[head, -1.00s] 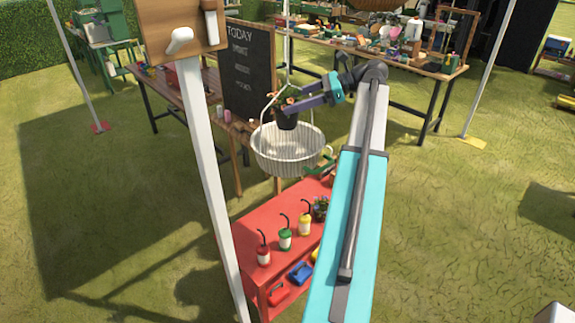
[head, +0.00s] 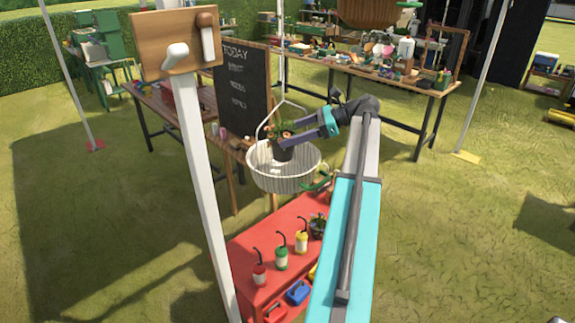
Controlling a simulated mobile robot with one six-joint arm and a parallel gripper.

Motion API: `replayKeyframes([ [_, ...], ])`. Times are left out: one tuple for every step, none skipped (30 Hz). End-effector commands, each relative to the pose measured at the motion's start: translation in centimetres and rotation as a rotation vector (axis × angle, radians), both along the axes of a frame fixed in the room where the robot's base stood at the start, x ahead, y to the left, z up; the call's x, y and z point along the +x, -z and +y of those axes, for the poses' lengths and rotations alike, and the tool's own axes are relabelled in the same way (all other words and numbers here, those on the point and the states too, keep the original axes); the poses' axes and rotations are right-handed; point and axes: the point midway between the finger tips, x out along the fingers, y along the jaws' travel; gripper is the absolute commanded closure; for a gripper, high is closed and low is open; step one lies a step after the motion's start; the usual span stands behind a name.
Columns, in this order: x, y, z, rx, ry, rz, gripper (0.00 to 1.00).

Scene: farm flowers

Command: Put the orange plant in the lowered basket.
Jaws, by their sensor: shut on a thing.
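The orange plant (head: 281,131) is a small leafy plant with orange blooms in a dark pot (head: 281,152). My gripper (head: 290,142) is shut on it from the right. The pot is inside the rim outline of the hanging basket (head: 284,181), a pale ribbed bowl hung from wires above the red table. The front wall hides the pot's lowest part, so I cannot tell whether it touches the basket floor.
The red table (head: 262,252) below holds several bottles with spouts and another potted plant (head: 317,226). A white post with a wooden lever board (head: 174,44) stands at left. A chalkboard (head: 243,90) and cluttered tables are behind. Grass at right is open.

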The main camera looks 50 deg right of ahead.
Motion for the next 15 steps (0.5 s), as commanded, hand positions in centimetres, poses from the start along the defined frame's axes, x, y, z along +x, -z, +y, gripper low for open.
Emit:
replayKeyframes([
  [0.0, 0.4, 0.1, 0.002, 0.0, -0.001, 0.8],
  [0.0, 0.7, 0.1, 0.002, 0.0, -0.001, 0.8],
  [-0.1, 1.2, 0.1, 0.002, 0.0, -0.001, 0.8],
  [-0.1, 1.6, 0.1, 0.003, 0.001, 0.0, 0.8],
  [-0.1, 1.9, 0.1, 0.003, 0.001, 0.0, 0.8],
  [-0.1, 2.4, 0.1, 0.002, 0.0, -0.001, 0.8],
  [-0.1, 2.8, 0.1, 0.002, 0.0, -0.001, 0.8],
  [-0.1, 3.1, 0.1, 0.002, -0.001, -0.001, 0.8],
  [-0.1, 3.6, 0.1, 0.002, 0.0, 0.001, 0.8],
  [-0.1, 3.9, 0.0, 0.001, 0.0, 0.0, 0.8],
  [-0.1, 4.1, 0.0, 0.001, 0.0, -0.001, 0.8],
  [-0.1, 4.4, 0.0, 0.001, 0.0, -0.001, 0.8],
  [-0.1, 4.5, 0.0, 0.0, 0.001, -0.001, 0.8],
  [-0.1, 4.7, 0.0, 0.0, 0.001, -0.001, 0.8],
  [-0.1, 4.8, 0.0, 0.0, 0.001, -0.001, 0.8],
])
